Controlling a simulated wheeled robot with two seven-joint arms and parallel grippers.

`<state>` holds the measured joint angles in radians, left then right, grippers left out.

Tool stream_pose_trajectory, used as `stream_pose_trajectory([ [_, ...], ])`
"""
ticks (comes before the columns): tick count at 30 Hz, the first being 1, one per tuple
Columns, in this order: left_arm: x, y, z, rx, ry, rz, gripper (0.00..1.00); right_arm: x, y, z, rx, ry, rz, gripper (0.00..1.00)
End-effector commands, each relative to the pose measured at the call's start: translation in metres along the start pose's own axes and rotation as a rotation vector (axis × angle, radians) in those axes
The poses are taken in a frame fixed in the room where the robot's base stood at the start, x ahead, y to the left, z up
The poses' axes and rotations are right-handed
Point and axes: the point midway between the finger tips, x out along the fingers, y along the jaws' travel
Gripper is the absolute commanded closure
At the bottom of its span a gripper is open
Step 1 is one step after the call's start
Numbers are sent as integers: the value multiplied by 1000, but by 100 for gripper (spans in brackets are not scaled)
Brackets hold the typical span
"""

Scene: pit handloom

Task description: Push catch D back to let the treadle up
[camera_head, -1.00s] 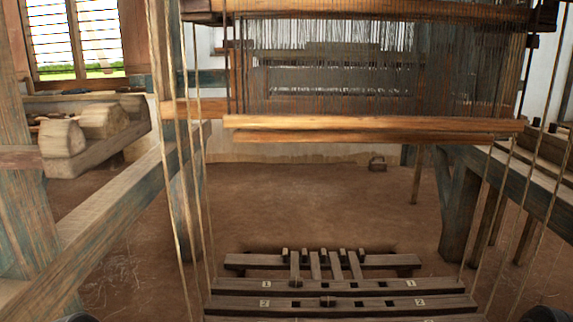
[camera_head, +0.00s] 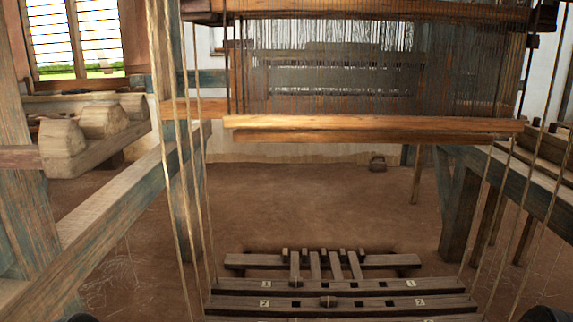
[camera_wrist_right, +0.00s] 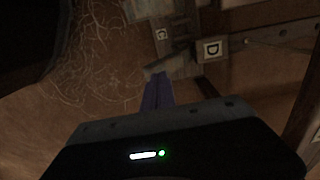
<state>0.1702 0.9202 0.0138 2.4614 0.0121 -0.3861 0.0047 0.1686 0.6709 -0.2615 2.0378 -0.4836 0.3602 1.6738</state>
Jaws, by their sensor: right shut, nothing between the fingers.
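A block marked D (camera_wrist_right: 212,50) shows in the right wrist view, at the upper middle. A wooden piece marked C (camera_wrist_right: 162,34) is to its left. My right gripper (camera_wrist_right: 158,78) is shut and empty, its blue-purple fingers pointing up the picture. Its tips are below and left of the D block, close to the end of a pale wooden piece (camera_wrist_right: 157,69); I cannot tell if they touch. The treadles (camera_head: 315,266) show low in the head view, several side by side; which one belongs to D cannot be told. My left gripper is not in view.
Slotted bars numbered 1 (camera_head: 370,286) and 2 (camera_head: 350,303) cross in front of the treadles. Loom cords hang at both sides. The cloth beam (camera_head: 370,123) spans above. A dark post (camera_wrist_right: 303,105) stands at right in the wrist view. The earth floor (camera_head: 300,205) behind the treadles is mostly clear.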

Motion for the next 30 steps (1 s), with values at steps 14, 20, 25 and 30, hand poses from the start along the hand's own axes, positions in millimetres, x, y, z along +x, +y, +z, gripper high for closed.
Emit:
stream_pose_trajectory([
  [14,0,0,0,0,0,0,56,0,0,0,0,0,0,100],
  [20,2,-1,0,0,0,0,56,2,0,0,0,0,0,100],
  [25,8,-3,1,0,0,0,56,10,0,0,0,0,1,100],
  [30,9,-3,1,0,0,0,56,12,0,0,0,0,0,100],
])
